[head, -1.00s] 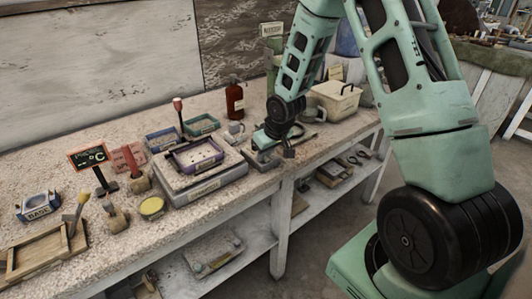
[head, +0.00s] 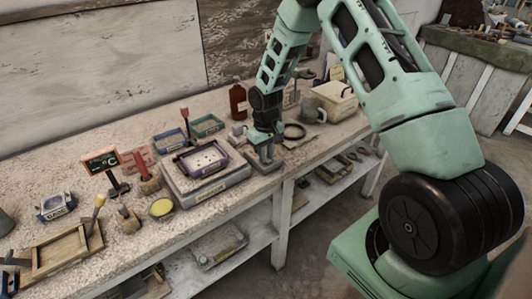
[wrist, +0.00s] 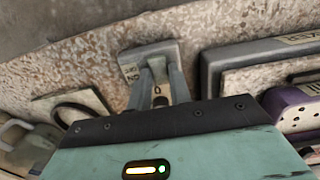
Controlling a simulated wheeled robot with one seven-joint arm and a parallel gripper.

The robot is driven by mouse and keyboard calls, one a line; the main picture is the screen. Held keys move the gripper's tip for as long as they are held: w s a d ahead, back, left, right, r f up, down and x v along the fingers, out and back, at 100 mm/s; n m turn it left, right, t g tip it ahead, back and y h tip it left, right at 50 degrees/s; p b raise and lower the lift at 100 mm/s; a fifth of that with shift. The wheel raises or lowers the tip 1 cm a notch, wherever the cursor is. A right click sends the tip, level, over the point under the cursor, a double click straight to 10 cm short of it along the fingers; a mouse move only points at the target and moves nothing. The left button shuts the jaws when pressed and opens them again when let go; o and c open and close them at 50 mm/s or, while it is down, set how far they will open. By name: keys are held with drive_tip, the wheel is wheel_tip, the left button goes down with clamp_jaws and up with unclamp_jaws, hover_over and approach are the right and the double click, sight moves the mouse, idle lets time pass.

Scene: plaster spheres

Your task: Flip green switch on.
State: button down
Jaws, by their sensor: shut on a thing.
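The switch is a small grey unit (wrist: 150,50) with a label reading ON on its left side, on the speckled bench top in the wrist view. It also shows as a grey base (head: 264,167) right of the purple tray in the head view. My gripper (head: 265,153) points down over this unit. In the wrist view my gripper (wrist: 156,68) has its two grey fingers close together, shut on the unit's upright part. The fingers hide most of that part, so its colour and its on or off position cannot be told.
A purple tray (head: 206,172) on a grey block stands close at the left. A black ring (head: 294,131) lies close on the right. A brown bottle (head: 238,101) and a cream lidded box (head: 337,98) stand behind. The bench's front edge is near.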

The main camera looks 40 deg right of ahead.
drive_tip(key=c, duration=1.3)
unclamp_jaws()
wheel_tip(320, 180, up, 17)
drive_tip(key=b, duration=0.2)
drive_tip(key=shift+w+r+b, duration=0.1)
drive_tip(key=shift+r+b, duration=0.1)
drive_tip(key=shift+b, duration=0.1)
drive_tip(key=shift+a, duration=0.1)
